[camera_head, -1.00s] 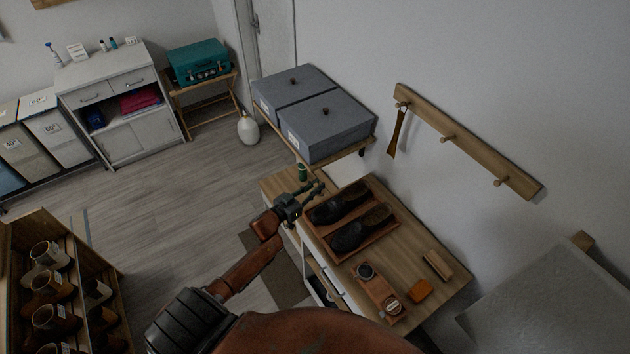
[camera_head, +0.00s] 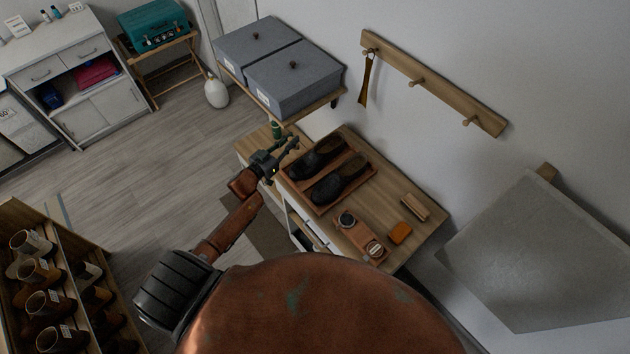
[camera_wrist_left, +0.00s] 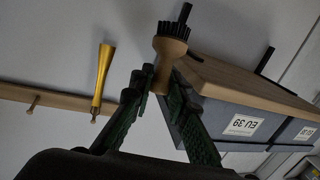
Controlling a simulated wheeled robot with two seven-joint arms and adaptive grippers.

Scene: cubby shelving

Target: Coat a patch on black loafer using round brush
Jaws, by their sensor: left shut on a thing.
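Two black loafers lie side by side in a brown tray (camera_head: 318,209) on the wooden bench top: the far loafer (camera_head: 312,160) and the near loafer (camera_head: 337,184). My left gripper (camera_head: 288,148) is beside the tray's left end, above the bench edge. In the left wrist view, my left gripper (camera_wrist_left: 160,88) is shut on the wooden handle of the round brush (camera_wrist_left: 166,58), whose dark bristles point up in that picture. The brush is too small to make out in the head view. My right gripper is not in view.
Grey boxes (camera_head: 295,78) stand on a shelf behind. A shoehorn (camera_head: 366,80) hangs from the peg rail (camera_head: 440,88).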

